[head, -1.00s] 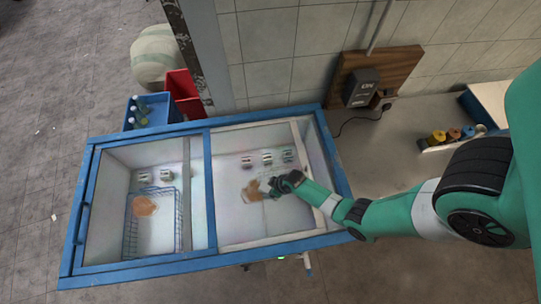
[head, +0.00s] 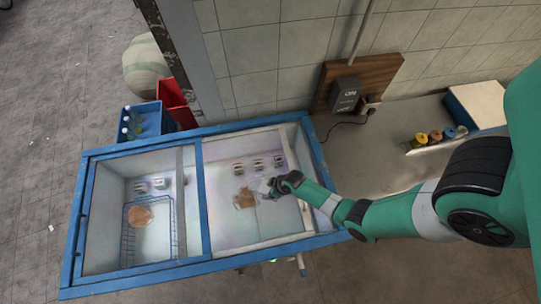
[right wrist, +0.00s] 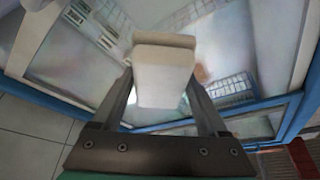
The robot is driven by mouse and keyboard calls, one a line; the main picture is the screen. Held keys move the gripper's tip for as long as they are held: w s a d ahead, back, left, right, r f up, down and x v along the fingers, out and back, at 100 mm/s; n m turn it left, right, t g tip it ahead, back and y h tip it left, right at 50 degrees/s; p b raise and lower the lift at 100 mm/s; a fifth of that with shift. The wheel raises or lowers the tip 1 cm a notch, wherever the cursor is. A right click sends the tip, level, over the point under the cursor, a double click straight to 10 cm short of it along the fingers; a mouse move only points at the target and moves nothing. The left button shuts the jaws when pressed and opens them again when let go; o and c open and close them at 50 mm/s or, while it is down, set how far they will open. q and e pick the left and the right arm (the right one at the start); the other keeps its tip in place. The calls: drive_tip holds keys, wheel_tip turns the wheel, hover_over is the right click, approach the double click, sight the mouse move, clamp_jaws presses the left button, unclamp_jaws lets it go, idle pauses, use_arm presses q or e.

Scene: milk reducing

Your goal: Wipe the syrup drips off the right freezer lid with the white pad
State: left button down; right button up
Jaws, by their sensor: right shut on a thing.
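The blue-framed chest freezer has two glass lids; the right freezer lid (head: 225,225) is in the middle of the head view. A brown patch (head: 244,198) shows there, left of my right gripper (head: 270,187); I cannot tell its thickness. In the right wrist view my right gripper (right wrist: 160,118) is shut on the white pad (right wrist: 163,72), a pale block between its two fingers. The pad hangs over the glass; whether it touches cannot be told. A small brownish patch (right wrist: 202,73) shows just right of the pad there. My left gripper is out of view.
The left lid (head: 110,185) shows a wire basket (head: 128,245) with an orange-brown patch (head: 141,215). Blue (head: 150,122) and red (head: 176,100) crates stand behind the freezer. A power box (head: 345,94) hangs on the wall. Colored jars (head: 435,136) stand at right.

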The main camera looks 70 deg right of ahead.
drive_tip(key=shift+r+p, duration=0.8)
drive_tip(key=shift+r, duration=0.45)
drive_tip(key=shift+f, duration=0.1)
